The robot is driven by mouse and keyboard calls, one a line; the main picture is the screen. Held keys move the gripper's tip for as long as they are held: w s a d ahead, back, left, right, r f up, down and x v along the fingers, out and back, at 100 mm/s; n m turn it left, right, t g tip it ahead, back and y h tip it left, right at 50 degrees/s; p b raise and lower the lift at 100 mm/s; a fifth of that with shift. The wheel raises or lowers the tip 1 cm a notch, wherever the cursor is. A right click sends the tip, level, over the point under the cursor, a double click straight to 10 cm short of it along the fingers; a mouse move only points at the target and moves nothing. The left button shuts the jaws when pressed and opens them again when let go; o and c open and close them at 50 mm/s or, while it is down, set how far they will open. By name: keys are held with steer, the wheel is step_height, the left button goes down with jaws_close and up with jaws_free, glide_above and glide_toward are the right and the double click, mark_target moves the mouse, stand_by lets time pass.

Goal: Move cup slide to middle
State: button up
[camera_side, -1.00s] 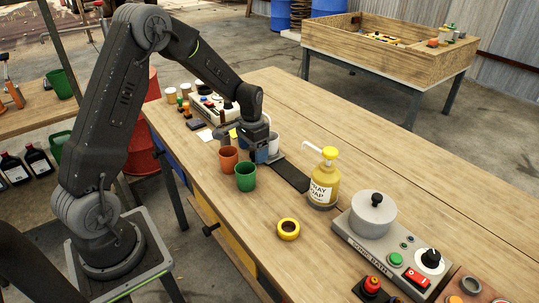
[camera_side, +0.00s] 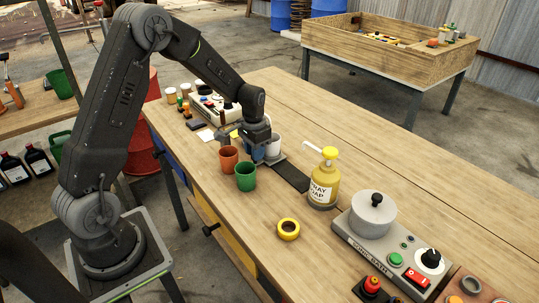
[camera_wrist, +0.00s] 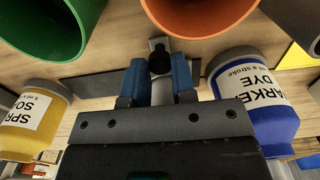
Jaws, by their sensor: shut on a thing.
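The cup slide shows as a dark flat rail (camera_side: 291,178) on the bench in the side view, with a grey plate at its end beneath my gripper (camera_side: 259,155). In the wrist view, a small black knob (camera_wrist: 160,58) on a pale plate stands between the blue fingertips of my gripper (camera_wrist: 158,75), which is shut on it. An orange cup (camera_side: 228,160) and a green cup (camera_side: 245,177) stand in front of the rail in the side view. A pale rounded thing (camera_side: 275,147) behind my gripper is partly hidden.
A yellow spray soap bottle (camera_side: 324,183) stands close to the rail's right end. A yellow tape ring (camera_side: 288,229) lies in front. A sonic bath (camera_side: 374,217) stands at right. A blue marker dye bottle (camera_wrist: 270,125) is close beside my gripper.

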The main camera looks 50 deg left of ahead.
steer(key=shift+d, duration=3.15)
steer(key=o, duration=1.7)
steer(key=shift+r, duration=4)
steer(key=shift+r, duration=0.1)
